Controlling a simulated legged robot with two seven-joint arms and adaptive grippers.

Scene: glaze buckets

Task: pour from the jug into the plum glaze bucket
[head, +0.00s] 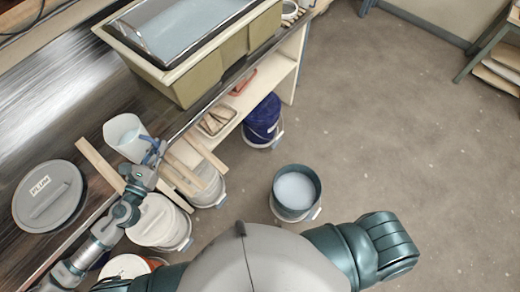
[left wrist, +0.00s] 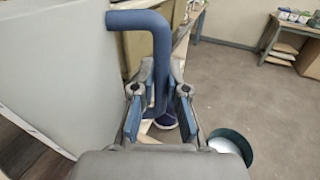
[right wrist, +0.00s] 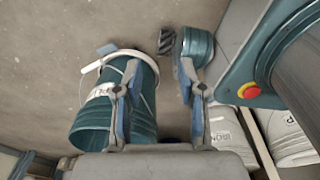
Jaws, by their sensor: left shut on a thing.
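The white jug (head: 122,133) with a blue handle (left wrist: 155,50) is above the dark counter at the left of the head view. My left gripper (head: 154,154) is shut on that handle. The jug's pale wall (left wrist: 55,70) fills the left of the left wrist view. The open teal bucket (head: 285,208) stands on the floor right of the shelf, with pale glaze inside. In the right wrist view its label (right wrist: 103,91) is partly hidden by a finger. A grey lid marked PLUM (head: 48,196) lies on the counter. My right gripper (right wrist: 158,88) is open and empty above the floor.
A sink-like basin (head: 185,75) stands at the counter's back. Lidded white buckets (head: 158,222) and a dark blue bucket (head: 262,124) stand by the low shelf (head: 262,88). Wooden slats (head: 100,165) stick out by the counter edge.

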